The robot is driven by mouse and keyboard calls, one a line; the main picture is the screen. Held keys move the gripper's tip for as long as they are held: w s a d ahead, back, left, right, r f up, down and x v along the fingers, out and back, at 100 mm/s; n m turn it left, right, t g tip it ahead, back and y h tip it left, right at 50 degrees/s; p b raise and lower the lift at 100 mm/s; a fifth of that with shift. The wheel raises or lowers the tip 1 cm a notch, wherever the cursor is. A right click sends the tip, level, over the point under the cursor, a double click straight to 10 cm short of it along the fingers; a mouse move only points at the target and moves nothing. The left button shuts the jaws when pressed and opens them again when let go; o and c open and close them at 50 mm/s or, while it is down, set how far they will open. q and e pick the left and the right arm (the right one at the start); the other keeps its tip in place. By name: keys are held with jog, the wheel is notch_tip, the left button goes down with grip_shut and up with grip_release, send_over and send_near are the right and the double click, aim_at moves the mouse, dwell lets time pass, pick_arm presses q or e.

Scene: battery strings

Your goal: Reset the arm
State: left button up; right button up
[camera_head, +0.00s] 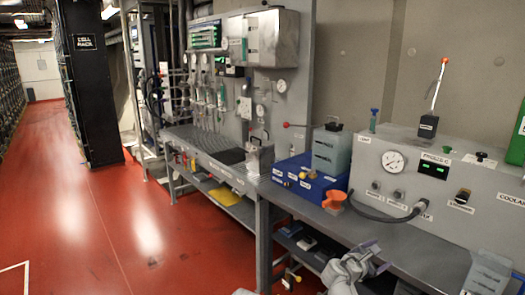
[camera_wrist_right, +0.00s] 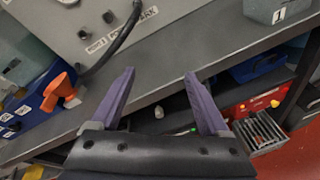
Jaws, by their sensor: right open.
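My right gripper (camera_head: 378,256) shows at the lower middle right of the head view, in front of the bench's front edge. In the right wrist view its two purple fingers (camera_wrist_right: 160,74) are spread apart with nothing between them. The grey bench (camera_head: 420,258) edge runs beyond the fingertips in the wrist view. My left gripper does not show in the head view.
A grey panel box with a gauge (camera_head: 393,161) stands on the bench, with an orange funnel (camera_head: 334,200) and a blue box (camera_head: 305,181) to its left. A shelf with items lies under the bench. Red floor (camera_head: 90,225) is open at left.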

jog(key=s+a+f+m+g+y+p, duration=0.3)
jog(key=s+a+m, duration=0.4)
jog(key=s+a, duration=0.3)
jog(key=s+a+f+m+g+y+p, duration=0.4)
jog(key=s+a+m+y, duration=0.4)
jog(key=a, duration=1.1)
jog(key=s+f+g, duration=0.1)
jog(key=s+g, duration=0.1)
jog(key=s, duration=0.1)
jog(key=shift+s+a+f, duration=0.15)
jog(key=shift+s, duration=0.15)
